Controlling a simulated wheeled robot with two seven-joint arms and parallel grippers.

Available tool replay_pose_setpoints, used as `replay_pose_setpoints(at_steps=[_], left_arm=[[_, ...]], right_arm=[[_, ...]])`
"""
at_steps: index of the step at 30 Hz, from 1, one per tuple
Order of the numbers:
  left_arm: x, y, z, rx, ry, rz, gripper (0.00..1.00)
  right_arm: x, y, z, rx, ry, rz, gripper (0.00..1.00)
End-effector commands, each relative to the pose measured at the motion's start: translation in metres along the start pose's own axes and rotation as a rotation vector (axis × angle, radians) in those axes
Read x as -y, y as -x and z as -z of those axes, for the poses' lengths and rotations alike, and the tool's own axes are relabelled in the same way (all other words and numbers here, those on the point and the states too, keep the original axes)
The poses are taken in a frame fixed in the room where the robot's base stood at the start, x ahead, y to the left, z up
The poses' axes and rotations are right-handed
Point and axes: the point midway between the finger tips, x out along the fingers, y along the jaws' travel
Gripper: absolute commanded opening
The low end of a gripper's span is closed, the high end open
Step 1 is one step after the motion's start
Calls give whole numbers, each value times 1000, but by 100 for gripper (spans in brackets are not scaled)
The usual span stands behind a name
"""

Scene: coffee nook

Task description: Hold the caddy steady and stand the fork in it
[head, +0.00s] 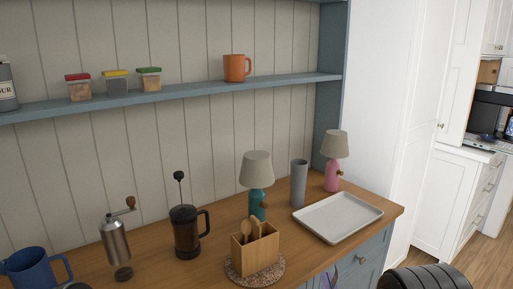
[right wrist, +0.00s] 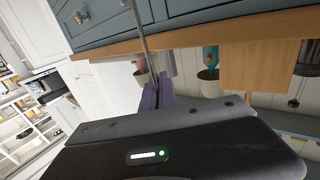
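The wooden caddy (head: 255,258) stands upright on the counter with wooden utensils in it. My right gripper (right wrist: 157,92), with purple fingers, is shut on the fork. In the head view the right gripper (head: 331,277) shows low, in front of the counter edge and right of the caddy, apart from it. My left gripper is not in view.
A round speckled mat (head: 274,272) lies under the caddy. A French press (head: 186,234), grinder (head: 115,241) and blue mug (head: 28,268) stand to the left. A teal lamp (head: 257,172), grey cylinder (head: 299,184), pink lamp (head: 334,160) and white tray (head: 338,230) stand behind and right.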

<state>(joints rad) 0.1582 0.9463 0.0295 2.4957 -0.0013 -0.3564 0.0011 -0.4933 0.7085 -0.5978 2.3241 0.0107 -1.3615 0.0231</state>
Motion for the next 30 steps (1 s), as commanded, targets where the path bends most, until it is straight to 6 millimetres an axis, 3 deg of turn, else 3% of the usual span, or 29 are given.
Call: replay_pose_setpoints(at_steps=[5, 8, 12, 15, 21, 24, 27, 30], left_arm=[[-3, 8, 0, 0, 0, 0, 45], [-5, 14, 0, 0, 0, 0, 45], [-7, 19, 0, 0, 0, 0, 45], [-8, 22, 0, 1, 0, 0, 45], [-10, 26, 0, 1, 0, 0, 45], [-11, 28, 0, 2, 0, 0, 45], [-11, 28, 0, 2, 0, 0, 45], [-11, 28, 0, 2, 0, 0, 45]], right_arm=[[21, -35, 40, -4, -15, 29, 0], [42, -64, 79, -2, -18, 66, 0], [85, -105, 149, -3, -20, 147, 0], [116, -124, 196, -1, -18, 214, 0], [164, -142, 285, -5, -11, 331, 0], [176, -144, 318, -5, -4, 368, 0], [183, -144, 336, -4, 1, 390, 0], [184, -144, 341, -4, 3, 395, 0]])
